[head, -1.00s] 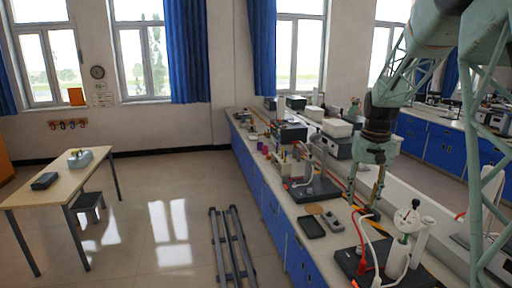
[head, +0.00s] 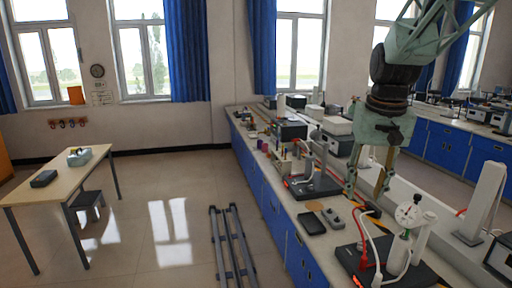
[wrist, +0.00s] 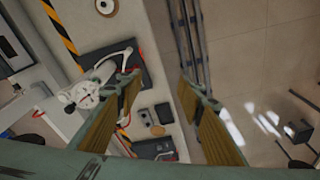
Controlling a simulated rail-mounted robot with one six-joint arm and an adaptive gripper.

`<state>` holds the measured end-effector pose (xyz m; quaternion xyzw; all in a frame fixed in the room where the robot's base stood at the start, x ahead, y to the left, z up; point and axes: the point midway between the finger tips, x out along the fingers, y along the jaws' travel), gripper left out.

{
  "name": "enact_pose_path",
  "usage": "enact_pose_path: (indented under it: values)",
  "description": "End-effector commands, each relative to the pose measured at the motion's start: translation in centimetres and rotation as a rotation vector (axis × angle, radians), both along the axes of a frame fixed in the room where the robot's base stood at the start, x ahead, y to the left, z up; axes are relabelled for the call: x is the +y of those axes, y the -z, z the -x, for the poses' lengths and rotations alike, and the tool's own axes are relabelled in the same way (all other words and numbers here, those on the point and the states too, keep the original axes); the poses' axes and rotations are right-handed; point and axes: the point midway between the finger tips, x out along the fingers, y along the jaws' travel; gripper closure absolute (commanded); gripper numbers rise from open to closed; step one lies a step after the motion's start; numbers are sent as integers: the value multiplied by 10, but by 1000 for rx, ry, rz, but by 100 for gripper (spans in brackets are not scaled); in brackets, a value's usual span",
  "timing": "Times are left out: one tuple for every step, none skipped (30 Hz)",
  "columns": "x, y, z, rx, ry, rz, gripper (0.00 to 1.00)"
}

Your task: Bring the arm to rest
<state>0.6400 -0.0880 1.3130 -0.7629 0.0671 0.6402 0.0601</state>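My gripper (head: 369,190) hangs from my green arm (head: 384,105) over the right-hand lab bench (head: 291,208), fingers pointing down. Its two wood-coloured fingers are apart with nothing between them; the wrist view shows the same wide gap (wrist: 165,105). Below and near it stands an apparatus with a round white dial (head: 408,212) on a dark base, with red and white leads. The dial also shows in the wrist view (wrist: 85,95), left of the fingers. I cannot tell the exact height of the fingertips above the bench.
A dark tray (head: 312,223) and a small grey block (head: 333,217) lie on the bench left of the dial apparatus. Another stand (head: 316,178) and several boxes are farther back. A wooden table (head: 62,184) stands at left.

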Motion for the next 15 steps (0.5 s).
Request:
enact_pose_path:
  values:
    - [4,-4,9,-6,-5,1,65]
    - [5,-6,14,-9,-7,2,65]
    - [8,-8,21,-11,-10,2,65]
    - [10,-10,26,-14,-13,3,65]
    - [11,-12,31,-17,-15,3,65]
    - [14,-14,37,-19,-18,4,65]
    - [16,-15,43,-21,-21,3,65]
    - [18,-17,48,-24,-24,5,65]
    - [20,-19,54,-27,-27,5,65]
    - [22,-20,59,-29,-30,5,65]
    - [24,-21,65,-32,-32,5,65]
    - [26,-23,71,-35,-36,6,65]
    - [28,-24,76,-38,-38,7,65]
    - [29,-25,82,-40,-41,7,65]
    - [31,-26,89,-42,-44,7,65]
